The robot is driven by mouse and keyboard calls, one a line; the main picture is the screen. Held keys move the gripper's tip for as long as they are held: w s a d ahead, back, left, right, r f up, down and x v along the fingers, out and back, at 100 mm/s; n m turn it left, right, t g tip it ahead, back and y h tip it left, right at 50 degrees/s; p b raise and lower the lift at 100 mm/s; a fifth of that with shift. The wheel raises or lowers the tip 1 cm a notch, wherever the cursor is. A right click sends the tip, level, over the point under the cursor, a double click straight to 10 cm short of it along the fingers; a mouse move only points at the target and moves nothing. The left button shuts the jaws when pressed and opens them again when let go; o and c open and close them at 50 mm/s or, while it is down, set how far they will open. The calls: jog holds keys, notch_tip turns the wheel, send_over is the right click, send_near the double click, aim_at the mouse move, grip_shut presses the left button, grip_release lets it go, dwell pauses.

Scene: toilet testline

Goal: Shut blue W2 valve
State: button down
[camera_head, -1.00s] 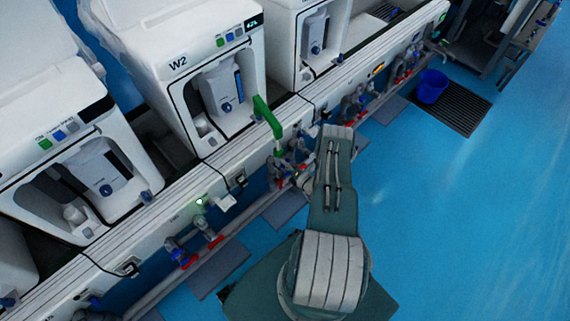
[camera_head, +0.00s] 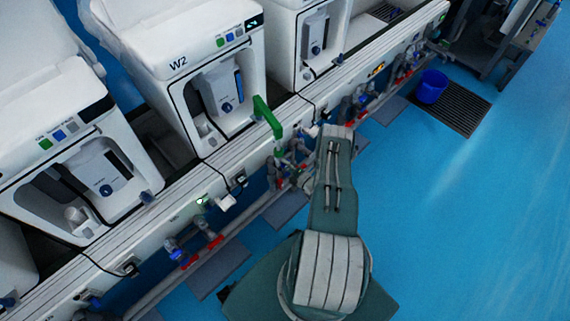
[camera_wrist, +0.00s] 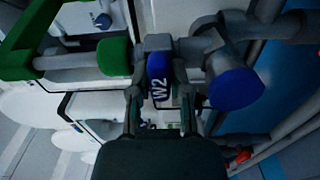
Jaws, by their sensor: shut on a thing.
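The blue W2 valve (camera_wrist: 158,80) is in the middle of the wrist view, with a white "W2" on its blue handle. My gripper (camera_wrist: 160,98) has one finger on each side of this handle and is shut on it. The handle lies in line with the fingers, against grey pipework. In the head view my arm reaches the pipe cluster (camera_head: 290,162) below the white machine marked W2 (camera_head: 205,65). There the fingers and the valve handle are too small and covered to make out.
A second blue knob (camera_wrist: 236,88) is close to the right of my gripper. A green handle (camera_wrist: 45,40) and green knob (camera_wrist: 115,56) are on the left. A red handle (camera_wrist: 240,157) is lower right. Blue floor (camera_head: 450,230) is open to the right; a blue bucket (camera_head: 432,86) stands beyond.

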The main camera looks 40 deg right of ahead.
jog(key=shift+s+f, duration=0.1)
jog(key=shift+f, duration=0.05)
jog(key=c, duration=0.6)
grip_release()
jog(key=shift+o, duration=0.2)
jog(key=shift+d, duration=0.1)
jog(key=s, duration=1.2)
jog(key=shift+d, duration=0.45)
